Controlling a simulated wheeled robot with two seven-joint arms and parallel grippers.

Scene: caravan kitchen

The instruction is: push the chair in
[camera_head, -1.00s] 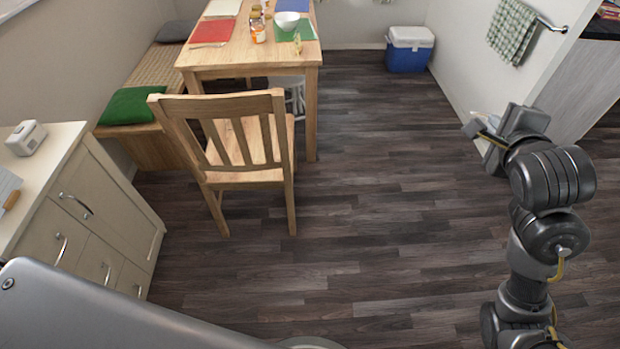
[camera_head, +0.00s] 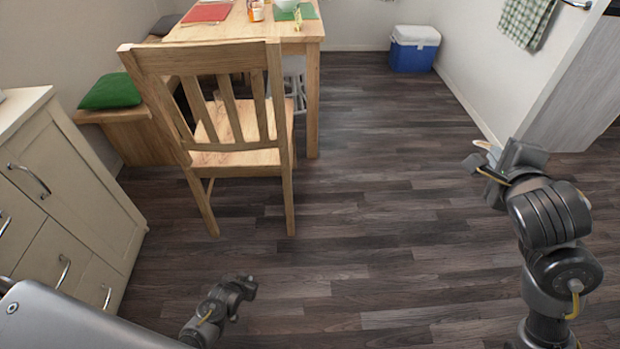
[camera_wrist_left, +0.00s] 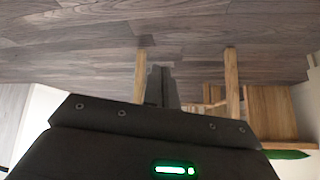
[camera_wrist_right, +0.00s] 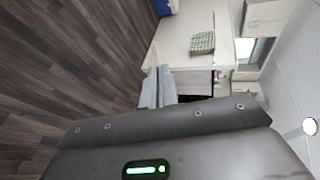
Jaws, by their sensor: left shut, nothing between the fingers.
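The wooden chair (camera_head: 236,158) stands upright on the floor at the near end of the wooden table (camera_head: 270,35), its slatted back towards me. Upside down in the left wrist view, the chair's legs (camera_wrist_left: 232,88) show beyond the fingers.
A cream drawer cabinet (camera_head: 75,205) stands at the left. A bench with a green cushion (camera_head: 111,91) is left of the chair. A white stool (camera_head: 295,80) is under the table. A blue cooler (camera_head: 413,50) stands at the back. The floor right of the chair is clear.

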